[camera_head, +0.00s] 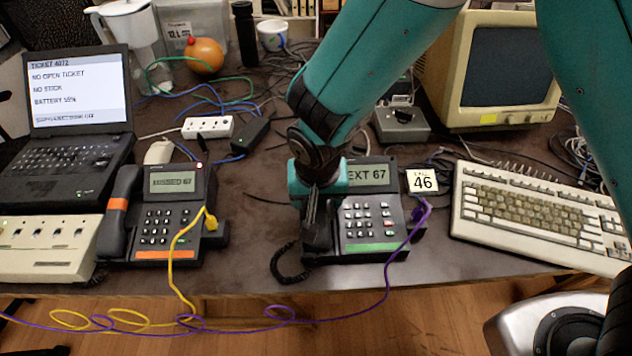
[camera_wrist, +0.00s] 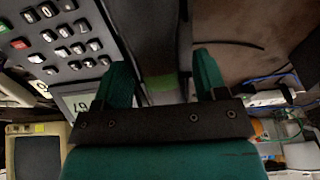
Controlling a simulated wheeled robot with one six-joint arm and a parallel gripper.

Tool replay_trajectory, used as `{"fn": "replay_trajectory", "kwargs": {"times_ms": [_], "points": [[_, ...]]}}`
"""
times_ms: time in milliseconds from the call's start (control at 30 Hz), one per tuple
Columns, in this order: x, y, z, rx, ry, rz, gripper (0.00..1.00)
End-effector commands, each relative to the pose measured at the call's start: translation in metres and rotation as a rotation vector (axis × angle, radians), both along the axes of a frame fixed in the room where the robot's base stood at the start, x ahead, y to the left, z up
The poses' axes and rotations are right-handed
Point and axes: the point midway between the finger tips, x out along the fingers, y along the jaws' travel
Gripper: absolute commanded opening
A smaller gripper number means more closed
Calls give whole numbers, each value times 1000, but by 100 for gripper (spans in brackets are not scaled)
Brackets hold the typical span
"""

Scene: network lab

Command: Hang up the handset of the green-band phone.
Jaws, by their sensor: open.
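The green-band phone (camera_head: 372,220) stands at the middle front of the desk, its screen reading "EXT 67" and a green strip along its lower edge. Its dark handset (camera_head: 318,232) lies along the phone's left side, partly hidden by my arm; I cannot tell whether it is fully seated. In the wrist view the handset (camera_wrist: 155,35) runs between my fingers, with its green band (camera_wrist: 158,83) near the gripper body. My gripper (camera_wrist: 163,62) is open, one finger on each side of the handset, with a visible gap at least on the right.
An orange-band phone (camera_head: 165,215) with its handset in place stands to the left, beside a laptop (camera_head: 75,120). A cream keyboard (camera_head: 540,215) lies to the right. A purple cable (camera_head: 388,285) and a yellow cable (camera_head: 172,265) hang over the desk's front edge.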

Motion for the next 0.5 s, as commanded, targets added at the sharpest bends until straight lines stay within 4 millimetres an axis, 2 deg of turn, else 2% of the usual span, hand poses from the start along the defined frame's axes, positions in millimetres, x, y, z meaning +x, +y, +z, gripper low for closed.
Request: {"fn": "replay_trajectory", "kwargs": {"times_ms": [167, 500], "points": [[-4, 1, 26, 4, -4, 2, 66], [-23, 2, 110, 5, -5, 1, 66]]}}
